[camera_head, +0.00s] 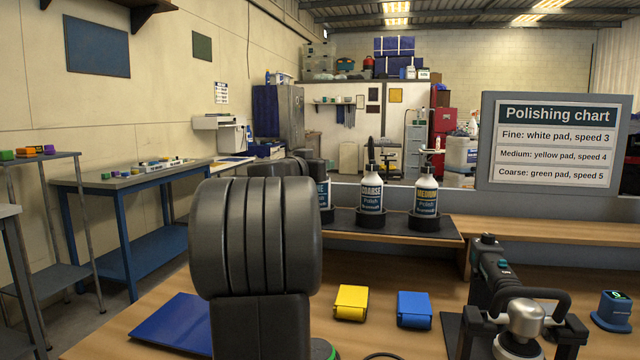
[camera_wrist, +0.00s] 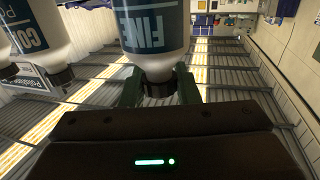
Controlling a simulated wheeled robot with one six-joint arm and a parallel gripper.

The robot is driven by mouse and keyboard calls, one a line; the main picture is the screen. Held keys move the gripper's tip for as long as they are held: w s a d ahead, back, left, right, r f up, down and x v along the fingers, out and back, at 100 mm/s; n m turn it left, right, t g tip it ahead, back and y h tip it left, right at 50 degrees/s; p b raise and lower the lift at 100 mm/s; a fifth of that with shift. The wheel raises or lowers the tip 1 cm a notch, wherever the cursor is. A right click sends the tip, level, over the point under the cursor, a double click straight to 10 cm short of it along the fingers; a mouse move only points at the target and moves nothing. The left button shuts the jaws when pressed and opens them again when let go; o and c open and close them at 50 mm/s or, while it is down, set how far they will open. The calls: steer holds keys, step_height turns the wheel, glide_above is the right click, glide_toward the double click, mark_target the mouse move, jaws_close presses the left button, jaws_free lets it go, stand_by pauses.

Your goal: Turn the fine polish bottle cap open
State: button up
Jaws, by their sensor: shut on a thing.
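The fine polish bottle, white with a blue label, shows in the wrist view (camera_wrist: 160,52), neck toward my gripper. Its dark cap (camera_wrist: 157,80) sits between the two green-tinted fingers of my gripper (camera_wrist: 158,92), which is shut on it. I cannot tell how far the cap is turned.
The coarse bottle (camera_head: 371,192) and medium bottle (camera_head: 426,195) stand to the right on the black shelf mat (camera_head: 397,226). A polishing chart (camera_head: 557,142) stands behind. Yellow (camera_head: 351,302) and blue (camera_head: 414,310) blocks, a blue cloth (camera_head: 172,323) and a polisher (camera_head: 522,322) lie on the bench.

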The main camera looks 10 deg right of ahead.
steer(key=shift+f+n+t+y+b, duration=0.2)
steer(key=shift+n+t+y+b, duration=0.45)
steer(key=shift+y+b, duration=0.4)
steer(key=shift+f+n+t+y+b, duration=0.15)
steer(key=shift+n+t+y+b, duration=0.4)
steer(key=shift+n+y+b, duration=0.35)
steer(key=n+y, duration=0.1)
steer(key=y, duration=0.2)
steer(key=shift+r+n+t, duration=0.3)
steer(key=shift+n+t, duration=0.05)
steer(key=shift+t, duration=0.05)
steer(key=shift+n+y+p, duration=0.4)
steer(key=shift+y+p, duration=0.15)
steer(key=shift+p, duration=0.4)
steer(key=shift+y, duration=0.3)
steer(key=shift+f+n+t+y+p, duration=0.1)
steer(key=shift+n+t+y+p, duration=0.2)
steer(key=shift+n+p, duration=0.15)
steer(key=o, duration=1)
steer(key=shift+c, duration=0.2)
